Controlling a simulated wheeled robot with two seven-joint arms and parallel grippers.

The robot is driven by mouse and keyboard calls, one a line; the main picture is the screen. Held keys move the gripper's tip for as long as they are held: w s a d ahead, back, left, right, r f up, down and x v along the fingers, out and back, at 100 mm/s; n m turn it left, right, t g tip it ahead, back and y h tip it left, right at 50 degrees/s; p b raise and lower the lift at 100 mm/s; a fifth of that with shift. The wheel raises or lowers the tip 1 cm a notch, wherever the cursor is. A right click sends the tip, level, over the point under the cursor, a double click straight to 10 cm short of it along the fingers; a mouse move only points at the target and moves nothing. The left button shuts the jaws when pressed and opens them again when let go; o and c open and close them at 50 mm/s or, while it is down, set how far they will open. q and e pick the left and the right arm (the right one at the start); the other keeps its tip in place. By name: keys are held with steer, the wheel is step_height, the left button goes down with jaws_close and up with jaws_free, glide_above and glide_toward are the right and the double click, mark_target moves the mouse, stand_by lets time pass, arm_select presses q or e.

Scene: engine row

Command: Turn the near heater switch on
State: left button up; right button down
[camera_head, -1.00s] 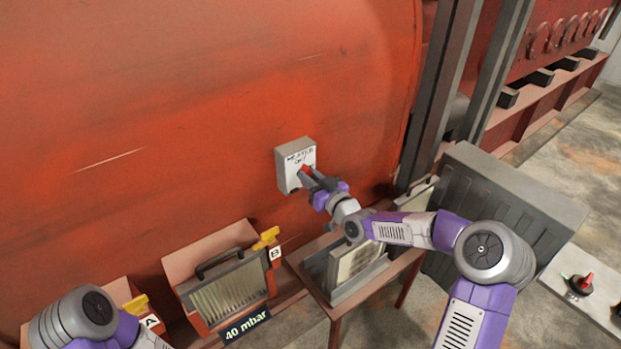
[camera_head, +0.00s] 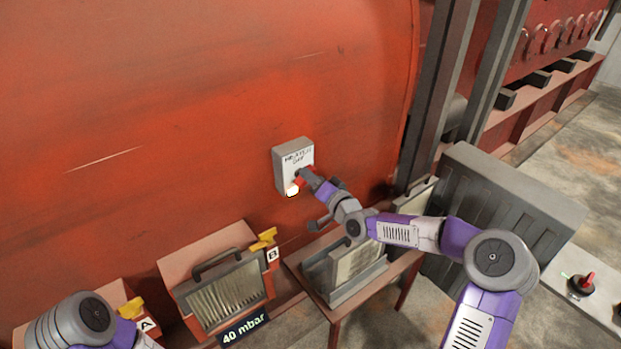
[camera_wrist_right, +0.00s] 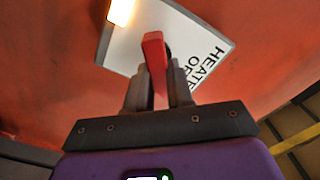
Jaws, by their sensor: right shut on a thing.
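My right gripper (camera_head: 305,177) is at the box's lower right. In the right wrist view its fingers (camera_wrist_right: 160,88) are shut on the red switch lever (camera_wrist_right: 154,52), which stands out of the white face (camera_wrist_right: 185,40). The label there reads HEATER with a second word partly hidden. My left gripper is out of view.
Below stand two framed filter panels (camera_head: 225,292) and (camera_head: 355,262), yellow-handled valves marked A (camera_head: 132,307) and B (camera_head: 264,238), and a 40 mbar sign (camera_head: 244,329). A grey ribbed panel (camera_head: 505,205) and a red-knobbed control (camera_head: 582,285) are at the right.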

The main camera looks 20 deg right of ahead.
steer(key=shift+d+f+m, duration=0.1)
steer(key=shift+f+m, duration=0.05)
steer(key=shift+m, duration=1.75)
steer(key=shift+f+m, duration=0.1)
steer(key=shift+m, duration=1.8)
steer(key=shift+b, duration=0.3)
steer(key=c, duration=1)
jaws_free()
steer(key=shift+w+f, duration=0.1)
steer(key=v, duration=0.7)
steer(key=shift+s, duration=0.3)
